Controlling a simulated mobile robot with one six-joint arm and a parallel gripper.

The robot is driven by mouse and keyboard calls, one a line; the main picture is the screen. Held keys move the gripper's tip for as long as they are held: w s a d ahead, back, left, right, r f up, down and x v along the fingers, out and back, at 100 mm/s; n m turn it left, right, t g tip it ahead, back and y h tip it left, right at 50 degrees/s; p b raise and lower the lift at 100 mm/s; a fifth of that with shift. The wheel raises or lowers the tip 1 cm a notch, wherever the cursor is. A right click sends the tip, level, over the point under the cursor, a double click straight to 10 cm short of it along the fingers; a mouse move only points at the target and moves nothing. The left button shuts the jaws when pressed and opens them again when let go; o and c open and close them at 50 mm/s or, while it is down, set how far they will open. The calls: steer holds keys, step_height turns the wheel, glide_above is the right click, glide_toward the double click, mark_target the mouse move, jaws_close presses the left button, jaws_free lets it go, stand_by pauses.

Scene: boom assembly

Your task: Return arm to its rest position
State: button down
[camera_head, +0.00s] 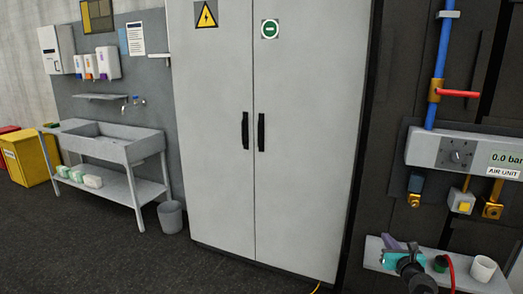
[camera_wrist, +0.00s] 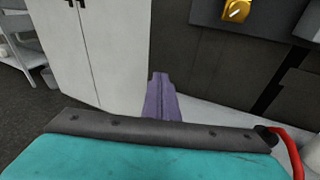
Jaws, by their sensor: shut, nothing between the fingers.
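My gripper (camera_head: 388,240) shows at the lower right of the head view, over the small wall shelf (camera_head: 374,262). It has purple fingers and a teal body. In the wrist view the purple fingers (camera_wrist: 161,82) lie close together, shut and empty, pointing away toward the wall and cabinet. The teal body and a dark bar fill the bottom of that view and hide what is below. A red hose (camera_wrist: 285,148) runs at the right of the bar.
A tall grey double-door cabinet (camera_head: 219,140) stands in the middle. At right is the air unit (camera_head: 438,150), reading 0.0 bar, with a blue pipe (camera_head: 437,75) above. A white cup (camera_head: 483,269) stands on the shelf. A sink (camera_head: 108,145) and a bin (camera_head: 171,217) are at left.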

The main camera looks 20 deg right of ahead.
steer(key=w+a+f+n+g+y, duration=0.1)
steer(key=w+a+f+n+y, duration=0.25)
steer(key=a+f, duration=0.65)
steer(key=w+a+f+n+g+y, duration=0.1)
steer(key=w+a+f+n+y, duration=0.45)
steer(key=a, duration=0.85)
steer(key=s+a+f+n+g+y, duration=0.1)
steer(key=s+a+f+n+g, duration=0.3)
steer(key=a+f, duration=0.6)
steer(key=s+a+f+n+g, duration=0.25)
steer(key=s+a+f, duration=0.25)
steer(key=a+f, duration=0.5)
steer(key=s+a+f+n+g, duration=0.4)
steer(key=s+a+f+n, duration=0.15)
steer(key=s, duration=0.35)
steer(key=s+a+f+n+g, duration=0.4)
steer(key=s+a+f+n, duration=0.15)
steer(key=s, duration=0.45)
steer(key=s+d+n+g+h, duration=0.4)
steer(key=s+d+n, duration=0.4)
steer(key=s+n, duration=0.5)
steer(key=shift+f+n+g+h, duration=0.35)
steer(key=shift+f+n+h, duration=0.1)
steer(key=shift+h, duration=0.05)
